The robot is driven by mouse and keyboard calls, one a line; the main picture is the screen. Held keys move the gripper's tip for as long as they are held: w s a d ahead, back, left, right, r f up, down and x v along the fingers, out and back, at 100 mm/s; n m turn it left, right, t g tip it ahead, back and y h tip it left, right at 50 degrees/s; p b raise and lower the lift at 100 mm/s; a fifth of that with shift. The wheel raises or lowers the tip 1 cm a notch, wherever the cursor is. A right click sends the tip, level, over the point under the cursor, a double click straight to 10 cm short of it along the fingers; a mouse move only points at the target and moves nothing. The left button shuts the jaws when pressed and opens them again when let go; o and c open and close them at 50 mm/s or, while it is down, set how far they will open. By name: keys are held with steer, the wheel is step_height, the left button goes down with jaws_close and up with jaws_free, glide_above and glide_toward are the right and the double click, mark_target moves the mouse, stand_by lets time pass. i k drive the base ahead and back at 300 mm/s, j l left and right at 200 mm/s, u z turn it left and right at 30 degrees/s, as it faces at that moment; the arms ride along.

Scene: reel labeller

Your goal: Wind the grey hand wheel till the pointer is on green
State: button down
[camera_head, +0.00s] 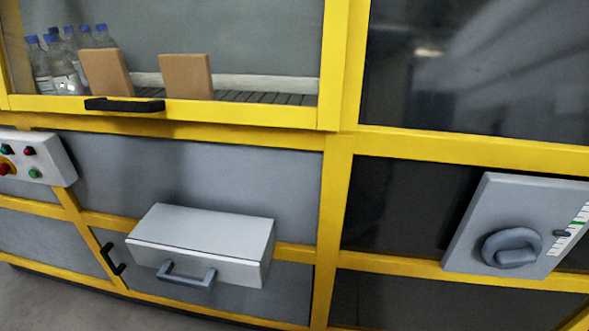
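The grey hand wheel (512,248) is on the front of a light grey box (508,208) at the right, mounted on the yellow frame. A raised grip bar crosses the wheel's lower part. Right of the wheel is a slanted white scale (562,244) with tick marks and a green band (578,222). A small dark pointer (562,233) lies at the scale, seemingly a little below the green band; the exact mark it is on is too small to tell. My gripper is not in view.
A grey drawer box (200,240) with a handle (187,276) juts out at the lower middle. A button panel (36,158) is at the left. Bottles (62,68) and two brown boxes (186,76) stand behind the upper window. Nothing stands before the wheel.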

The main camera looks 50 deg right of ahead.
mark_target(509, 249)
steer(key=j+z, duration=0.1)
steer(key=z, duration=0.35)
steer(key=k+z, duration=0.15)
steer(key=z, duration=0.3)
steer(key=k+j+z, duration=0.1)
steer(key=z, duration=0.35)
steer(key=k+z, duration=0.1)
steer(key=z, duration=0.35)
